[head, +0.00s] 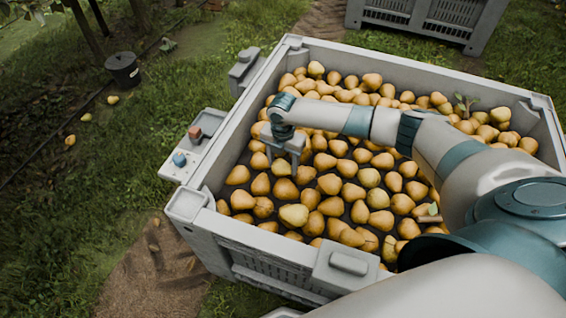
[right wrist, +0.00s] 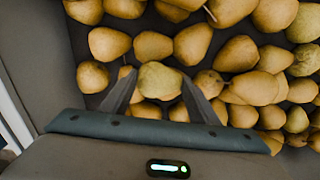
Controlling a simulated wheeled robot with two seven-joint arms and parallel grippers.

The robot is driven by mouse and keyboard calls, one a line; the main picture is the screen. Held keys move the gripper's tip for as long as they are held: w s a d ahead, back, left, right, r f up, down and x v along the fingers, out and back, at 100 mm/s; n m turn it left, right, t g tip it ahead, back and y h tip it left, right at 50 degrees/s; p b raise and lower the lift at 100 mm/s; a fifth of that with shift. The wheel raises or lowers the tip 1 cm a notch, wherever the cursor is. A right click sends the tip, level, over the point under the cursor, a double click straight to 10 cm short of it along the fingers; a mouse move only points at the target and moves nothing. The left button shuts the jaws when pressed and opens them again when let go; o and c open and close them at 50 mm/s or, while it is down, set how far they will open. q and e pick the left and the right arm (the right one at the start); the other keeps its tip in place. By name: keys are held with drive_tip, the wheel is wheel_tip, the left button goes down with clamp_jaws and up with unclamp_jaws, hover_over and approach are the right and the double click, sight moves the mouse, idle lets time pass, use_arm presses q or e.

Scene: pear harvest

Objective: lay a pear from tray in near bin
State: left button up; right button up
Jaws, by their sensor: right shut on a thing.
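The near bin (head: 205,222) is a large grey crate full of yellow-brown pears, filling the middle of the head view. My right gripper (head: 282,160) is inside the bin's left part, pointing down, low over the pears. In the right wrist view, my right gripper (right wrist: 160,95) is shut on a yellow-green pear (right wrist: 160,80), which sits between the two fingers with other pears close around it. I cannot tell whether the held pear touches those below. A small grey tray (head: 205,121) is fixed outside the bin's left wall; I see no pear on it. My left gripper is not in view.
The tray bears a reddish block (head: 195,133) and a blue piece (head: 179,160). A second grey bin (head: 425,22) stands at the back. A black bucket (head: 123,70) and a few fallen pears (head: 70,140) are on the grass at left. The bin wall (right wrist: 30,65) is close to my right gripper.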

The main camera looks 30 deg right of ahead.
sight(283, 163)
drive_tip(key=shift+f, duration=0.35)
idle(0.4)
drive_tip(key=o, duration=1.2)
drive_tip(key=shift+r, duration=0.8)
wheel_tip(283, 163, up, 15)
drive_tip(key=p, duration=0.7)
drive_tip(key=shift+r, duration=0.2)
drive_tip(key=shift+f, duration=0.1)
